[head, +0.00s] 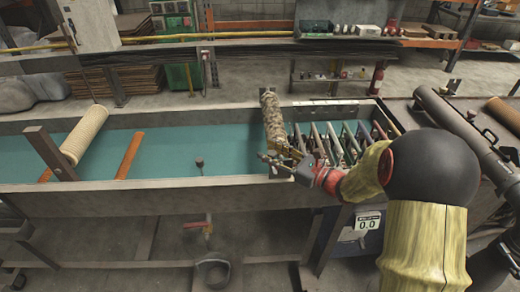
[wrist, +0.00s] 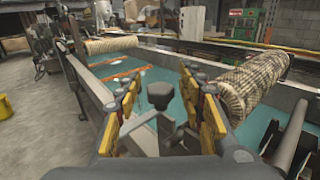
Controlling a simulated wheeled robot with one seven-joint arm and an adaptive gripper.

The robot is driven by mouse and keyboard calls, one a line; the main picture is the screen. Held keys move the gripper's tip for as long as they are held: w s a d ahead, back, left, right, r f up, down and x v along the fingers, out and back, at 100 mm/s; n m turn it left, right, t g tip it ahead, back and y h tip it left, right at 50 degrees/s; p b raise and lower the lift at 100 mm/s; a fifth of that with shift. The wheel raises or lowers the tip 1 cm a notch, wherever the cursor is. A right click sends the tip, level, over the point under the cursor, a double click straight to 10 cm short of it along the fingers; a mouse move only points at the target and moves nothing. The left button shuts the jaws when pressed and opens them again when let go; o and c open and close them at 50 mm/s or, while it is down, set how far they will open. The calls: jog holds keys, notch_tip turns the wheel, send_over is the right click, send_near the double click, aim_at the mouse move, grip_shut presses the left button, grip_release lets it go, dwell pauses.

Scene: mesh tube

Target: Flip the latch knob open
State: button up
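The latch knob (head: 200,162) is a small dark knob on a short stem at the near edge of the teal trough in the head view. In the wrist view a dark knob (wrist: 160,94), apparently the same one, stands upright between the two fingers. My gripper (head: 270,160) is to the right of the knob in the head view, apart from it, over the trough's near side. In the wrist view my gripper (wrist: 163,100) has its yellow-padded fingers spread, with nothing held. The knob's base is partly hidden by the fingers.
A patterned mesh roller (head: 272,120) lies across the trough close behind my gripper. A pale roller (head: 85,135) and an orange bar (head: 130,155) lie farther left. A row of metal arms (head: 335,142) stands to the right. The teal bed (head: 230,145) near the knob is clear.

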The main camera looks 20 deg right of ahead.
jog(key=shift+b+x, duration=0.35)
jog(key=shift+x, duration=1.55)
jog(key=shift+c, duration=0.2)
grip_shut()
